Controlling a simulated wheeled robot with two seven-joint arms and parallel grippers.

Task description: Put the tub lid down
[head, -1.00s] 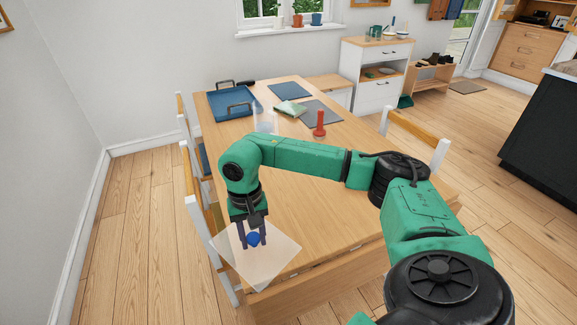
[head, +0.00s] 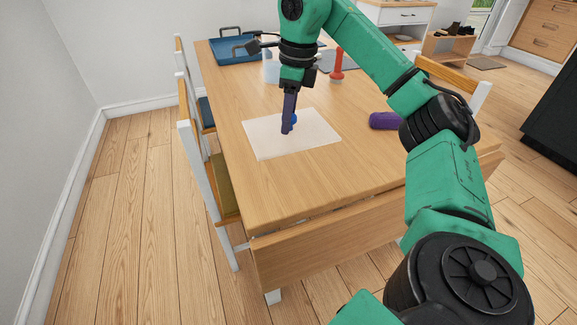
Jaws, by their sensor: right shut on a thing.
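The tub lid (head: 312,140) is a pale, translucent square sheet with a blue knob (head: 294,119). It lies level over the near left part of the wooden table (head: 370,165), at or just above the top; I cannot tell if it touches. My right gripper (head: 287,130) points down at the middle of the lid and is shut on its knob, which the fingers partly hide. A pale, see-through container (head: 270,70), perhaps the tub, stands farther back, partly hidden by my right arm. My left gripper is not in view.
A blue tray (head: 232,51) is at the table's far left. A red upright object (head: 337,68) stands farther back. A purple roll (head: 384,121) lies at right beside my arm. Chairs (head: 222,185) line the left side. The table's near part is clear.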

